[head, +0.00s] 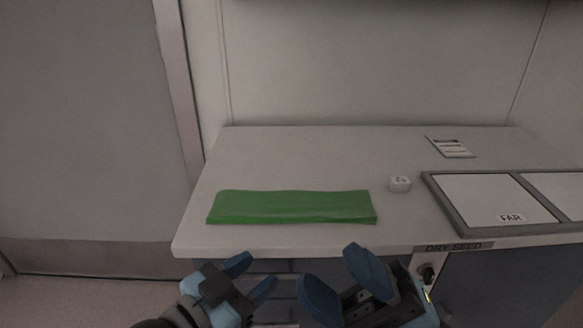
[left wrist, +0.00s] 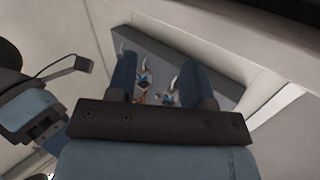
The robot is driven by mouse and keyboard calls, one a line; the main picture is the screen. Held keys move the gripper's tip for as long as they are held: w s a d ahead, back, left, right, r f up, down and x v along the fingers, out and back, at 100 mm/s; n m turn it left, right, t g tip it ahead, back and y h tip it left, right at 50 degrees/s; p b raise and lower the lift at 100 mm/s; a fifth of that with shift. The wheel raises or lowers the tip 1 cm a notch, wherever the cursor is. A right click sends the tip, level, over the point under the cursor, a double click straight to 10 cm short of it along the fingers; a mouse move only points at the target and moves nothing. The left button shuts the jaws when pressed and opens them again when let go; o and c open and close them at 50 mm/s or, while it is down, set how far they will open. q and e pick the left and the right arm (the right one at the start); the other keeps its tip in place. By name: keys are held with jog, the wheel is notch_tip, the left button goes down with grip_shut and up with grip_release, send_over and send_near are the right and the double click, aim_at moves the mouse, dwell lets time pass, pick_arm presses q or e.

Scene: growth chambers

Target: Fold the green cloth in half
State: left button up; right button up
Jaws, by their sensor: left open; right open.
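The green cloth (head: 290,207) lies on the white table top (head: 300,150) near its front left. It is a long, narrow strip running left to right, with a slightly raised back edge and layers that look doubled over. My left gripper (head: 252,274) is open and empty, below and in front of the table's front edge. My right gripper (head: 338,274) is open and empty to its right, also in front of the edge. Neither touches the cloth. The left wrist view shows the left gripper's fingers (left wrist: 165,80) apart with nothing between them; the cloth is not seen there.
A small white block (head: 400,184) stands right of the cloth. A grey-framed tray (head: 447,205) marked FAR lies further right. A printed card (head: 450,147) lies at the back right. The table behind the cloth is clear. A DRY SEED label (head: 453,247) is on the front edge.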

pick_arm(q)
jog(key=s+a+f+n+t+y, duration=0.2)
jog(key=s+a+f+n+t, duration=0.2)
jog(key=s+a+n+t, duration=0.15)
pick_arm(e)
jog(key=w+d+f+m+t+h, duration=0.35)
jog(key=f+m+t+h, duration=0.45)
jog(key=m, duration=0.7)
jog(key=w+d+f+m+t+h, duration=0.2)
jog(key=d+f+m+t+h, duration=0.3)
jog(key=f+m+h, duration=0.65)
pick_arm(q)
jog(key=s+a+r+n+g+y+p, duration=0.1)
jog(key=s+a+r+g+y+p, duration=0.3)
jog(key=p, duration=3.4)
jog(key=shift+a+r+g+y, duration=1.2)
jog(key=shift+a+r+g, duration=0.35)
jog(key=shift+a, duration=0.6)
pick_arm(e)
jog(key=s+d+r+m+g+h, duration=0.3)
jog(key=s+d+r+g+h, duration=0.1)
jog(key=d+r, duration=0.3)
jog(key=shift+s+r+g, duration=0.2)
jog(key=shift+r+g, duration=0.7)
